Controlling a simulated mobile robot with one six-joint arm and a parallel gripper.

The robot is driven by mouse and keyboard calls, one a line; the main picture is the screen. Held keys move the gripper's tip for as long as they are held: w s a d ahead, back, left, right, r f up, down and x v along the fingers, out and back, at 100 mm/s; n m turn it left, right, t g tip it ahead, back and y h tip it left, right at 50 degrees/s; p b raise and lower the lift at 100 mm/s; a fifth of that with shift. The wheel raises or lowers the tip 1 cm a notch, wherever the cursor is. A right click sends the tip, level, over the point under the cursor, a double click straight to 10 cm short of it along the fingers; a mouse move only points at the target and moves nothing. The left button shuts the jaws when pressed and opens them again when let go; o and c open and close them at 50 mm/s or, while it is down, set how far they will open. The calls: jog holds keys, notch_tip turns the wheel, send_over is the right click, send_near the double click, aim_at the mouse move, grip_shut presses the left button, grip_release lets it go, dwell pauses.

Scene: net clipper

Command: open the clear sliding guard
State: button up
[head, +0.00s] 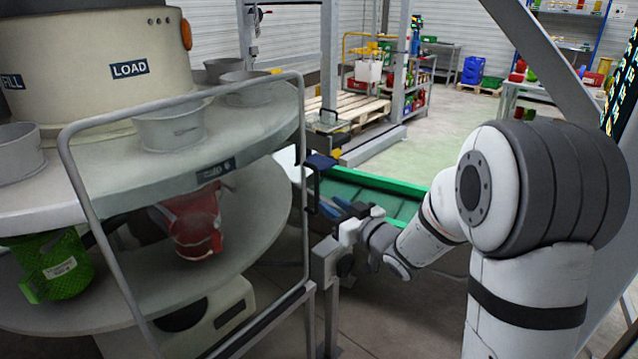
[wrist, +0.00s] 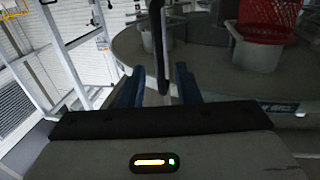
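The clear sliding guard (head: 183,85) is a see-through panel in a grey tube frame, standing in front of the round machine in the head view. A black upright handle (head: 312,188) is on its right edge. My gripper (head: 338,207) is close to the right of this handle, partly hidden by its own wrist. In the wrist view, the blue fingers of my gripper (wrist: 158,88) are apart, with the handle (wrist: 157,42) lined up between them. Gaps show on both sides, so the fingers do not appear closed on it. How deep the handle sits between them is unclear.
Behind the guard, the machine's disc (head: 265,130) carries grey cups, with a red basket (head: 192,225) and a green basket (head: 55,265) below. A grey post (head: 325,285) stands under my gripper. A green-edged conveyor (head: 375,185) lies behind my arm.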

aim_at(318, 195)
jog(key=p+x, duration=0.1)
jog(key=x, duration=0.6)
jog(key=shift+d, duration=0.15)
grip_shut()
